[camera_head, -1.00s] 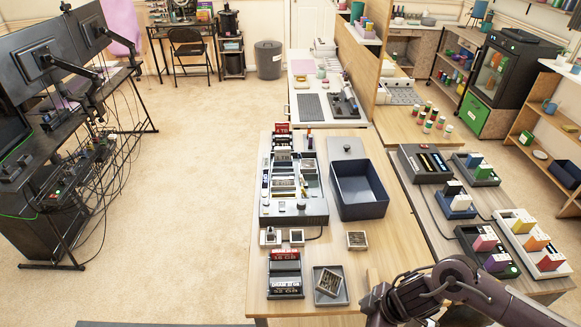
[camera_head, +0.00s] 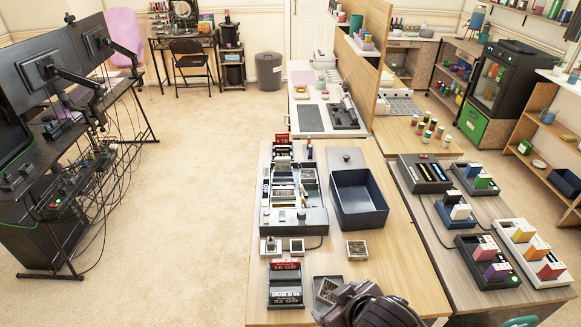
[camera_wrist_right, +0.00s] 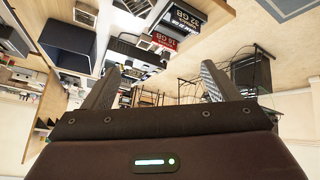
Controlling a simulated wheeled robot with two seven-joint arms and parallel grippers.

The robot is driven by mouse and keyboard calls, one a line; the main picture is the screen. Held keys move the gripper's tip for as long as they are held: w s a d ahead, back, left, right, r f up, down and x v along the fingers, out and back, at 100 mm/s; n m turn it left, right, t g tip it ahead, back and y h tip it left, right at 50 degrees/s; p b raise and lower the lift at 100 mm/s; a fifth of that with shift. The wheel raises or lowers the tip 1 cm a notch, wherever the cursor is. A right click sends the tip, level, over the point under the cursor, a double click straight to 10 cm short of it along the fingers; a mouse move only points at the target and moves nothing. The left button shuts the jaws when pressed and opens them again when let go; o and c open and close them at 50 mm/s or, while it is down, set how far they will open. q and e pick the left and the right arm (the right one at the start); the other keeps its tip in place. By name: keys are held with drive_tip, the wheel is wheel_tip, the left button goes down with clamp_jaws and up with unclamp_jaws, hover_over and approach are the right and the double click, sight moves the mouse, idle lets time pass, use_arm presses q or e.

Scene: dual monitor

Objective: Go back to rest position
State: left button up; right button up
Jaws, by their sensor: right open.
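My right gripper, a dark shape at the bottom edge of the head view, covers part of a small grey tray (camera_head: 322,283) at the table's near end. Its fingers are hidden there. In the right wrist view my right gripper (camera_wrist_right: 160,78) is open, with its two grey fingers wide apart and nothing between them. My left gripper is in neither view.
The wooden table (camera_head: 410,270) bears a grey organiser (camera_head: 312,218), a dark blue bin (camera_head: 358,196) and two card boxes (camera_head: 285,283). A side table at right holds several coloured-block holders (camera_head: 485,255). Monitors (camera_head: 50,75) stand at left; the floor (camera_head: 190,200) between is clear.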

drive_tip(key=s+d+f+m+g+h, duration=0.2)
drive_tip(key=s+d+m+g, duration=0.3)
drive_tip(key=s+d, duration=0.45)
wheel_tip(320, 180, down, 31)
drive_tip(key=s+b, duration=0.1)
drive_tip(key=b, duration=0.1)
drive_tip(key=s+d+f+b, duration=0.1)
drive_tip(key=s+d+f, duration=0.1)
drive_tip(key=s+f, duration=0.8)
drive_tip(key=s+d+f+g+b, duration=0.1)
drive_tip(key=s+f, duration=0.9)
drive_tip(key=shift+d+f, duration=0.15)
drive_tip(key=shift+d, duration=0.25)
